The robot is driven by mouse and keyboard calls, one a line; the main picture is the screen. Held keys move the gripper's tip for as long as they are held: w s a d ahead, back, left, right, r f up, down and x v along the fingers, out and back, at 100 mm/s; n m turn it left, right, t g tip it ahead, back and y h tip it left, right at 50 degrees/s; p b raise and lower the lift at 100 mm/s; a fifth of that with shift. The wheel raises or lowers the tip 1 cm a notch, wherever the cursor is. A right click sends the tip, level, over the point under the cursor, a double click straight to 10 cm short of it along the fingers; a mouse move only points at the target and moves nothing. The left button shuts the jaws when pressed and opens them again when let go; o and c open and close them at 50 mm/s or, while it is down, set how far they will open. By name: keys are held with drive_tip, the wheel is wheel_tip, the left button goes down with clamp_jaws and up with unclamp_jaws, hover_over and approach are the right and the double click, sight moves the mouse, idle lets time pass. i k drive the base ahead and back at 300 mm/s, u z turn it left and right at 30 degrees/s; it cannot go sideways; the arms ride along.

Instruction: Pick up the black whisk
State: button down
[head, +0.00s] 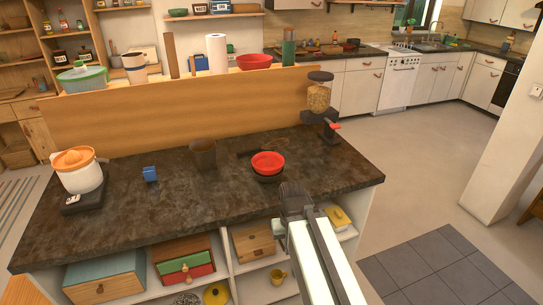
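A dark whisk-like shape (248,152) lies on the dark stone counter (125,200), behind the red bowl. Its handle points left, and its wires blend into the counter and are hard to make out. My gripper (292,190) is at the counter's front edge, to the right of and nearer than the red bowl, apart from the whisk. My arm comes in from the bottom of the picture. The gripper is seen from behind, so its fingers and anything between them are hidden.
A red bowl (268,160) sits on a dark bowl in front of the whisk. A dark cup (203,154) stands left of it, a blue block (150,174) and a juicer (78,170) farther left. A grinder (319,98) stands at right. A wooden panel (190,105) runs behind.

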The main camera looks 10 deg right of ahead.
sight(259, 148)
drive_tip(key=u, duration=4)
drive_tip(key=k, duration=1.95)
drive_tip(key=z, duration=1.35)
drive_tip(key=i, duration=1.05)
drive_tip(key=z, duration=0.05)
